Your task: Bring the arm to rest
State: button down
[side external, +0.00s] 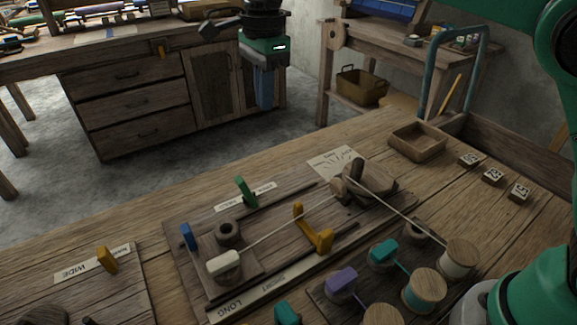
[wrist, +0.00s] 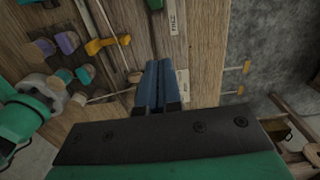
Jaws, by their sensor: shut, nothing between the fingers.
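My gripper (side external: 264,103) hangs with its blue fingers pointing down, high in the side view, where it overlaps the cabinet behind. The fingers are shut together with nothing between them. In the wrist view the gripper (wrist: 158,66) shows as two blue fingers side by side, above the loom board. The wooden loom board (side external: 188,262) lies on the workbench, apart from the gripper in the side view. A pale thread (side external: 290,231) runs from a white peg (side external: 223,264) to a wooden block (side external: 357,180) and on to a spool (side external: 459,257).
A yellow-orange lever (side external: 320,241), a green peg (side external: 246,191) and a blue peg (side external: 188,236) stand up from the board. Teal and purple spools crowd the front right. An empty wooden tray (side external: 418,146) and several numbered tags are at the back right.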

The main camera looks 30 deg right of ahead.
jog(key=s+d+f+n+t, duration=0.35)
jog(key=s+d+n, duration=0.3)
jog(key=n, duration=0.25)
jog(key=s+d+f+n+t, duration=0.35)
jog(key=s+d+n, duration=0.3)
jog(key=n, duration=0.25)
jog(key=w+a+r+g+y, duration=0.3)
jog(key=w+a+y, duration=0.2)
jog(key=w+a, duration=0.35)
jog(key=shift+n, duration=0.4)
jog(key=x, duration=0.6)
jog(key=d+x, duration=0.1)
jog(key=x, duration=0.2)
jog(key=shift+w+a+f, duration=0.15)
jog(key=shift+w+f, duration=0.2)
jog(key=shift+a+f, duration=0.15)
jog(key=shift+a, duration=0.45)
jog(key=shift+a+f, duration=0.15)
jog(key=shift+a, duration=0.45)
jog(key=shift+a+f, duration=0.2)
jog(key=shift+a, duration=0.45)
jog(key=shift+a, duration=0.15)
